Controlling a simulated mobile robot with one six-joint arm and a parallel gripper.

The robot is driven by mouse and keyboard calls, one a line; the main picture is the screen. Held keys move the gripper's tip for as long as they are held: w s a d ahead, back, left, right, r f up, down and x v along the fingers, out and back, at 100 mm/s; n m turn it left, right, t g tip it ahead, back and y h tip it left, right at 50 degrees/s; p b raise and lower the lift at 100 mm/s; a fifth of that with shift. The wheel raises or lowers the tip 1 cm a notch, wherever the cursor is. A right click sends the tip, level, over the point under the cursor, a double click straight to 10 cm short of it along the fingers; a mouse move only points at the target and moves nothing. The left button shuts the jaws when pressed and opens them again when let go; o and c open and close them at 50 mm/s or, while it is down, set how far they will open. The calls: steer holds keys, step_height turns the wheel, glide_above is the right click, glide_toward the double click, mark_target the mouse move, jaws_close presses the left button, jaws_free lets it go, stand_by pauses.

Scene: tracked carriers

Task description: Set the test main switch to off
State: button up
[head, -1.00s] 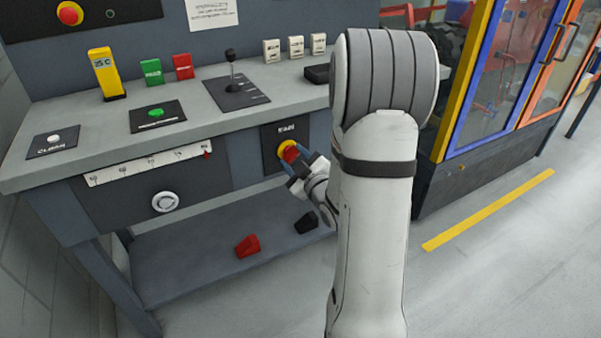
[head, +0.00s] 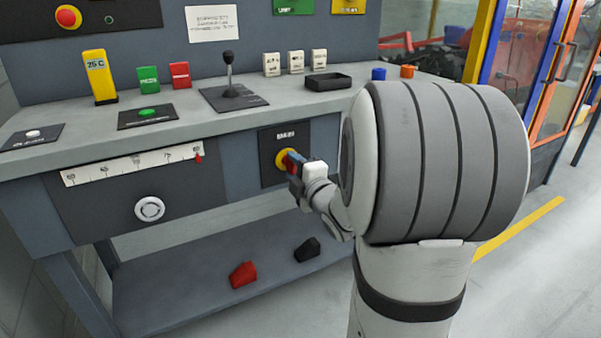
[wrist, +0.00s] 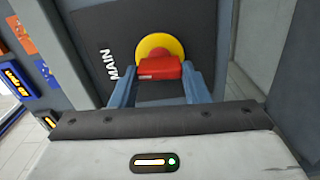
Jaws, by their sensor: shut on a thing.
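The main switch is a red handle on a yellow round disc (head: 282,159), set in a dark panel (head: 268,175) on the bench front. The wrist view shows the red handle (wrist: 159,68) in front of the yellow disc (wrist: 160,42), beside the word MAIN. My gripper (head: 294,160) is at the switch. In the wrist view its two blue-grey fingers (wrist: 159,82) stand either side of the red handle and are shut on it. The handle lies roughly crosswise between the fingers in that view. In the head view my gripper hides part of the switch.
The bench top (head: 200,127) carries a lever (head: 230,80), a black tray (head: 328,82) and several blocks. A slider scale (head: 130,165) and a white knob (head: 149,209) are left of the switch. Red (head: 243,275) and black (head: 307,250) pieces lie on the lower shelf.

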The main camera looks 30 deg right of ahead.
steer(key=shift+n, duration=0.4)
steer(key=o, duration=1)
steer(key=shift+s, duration=0.1)
steer(key=shift+s+d, duration=0.1)
steer(key=shift+s, duration=3.7)
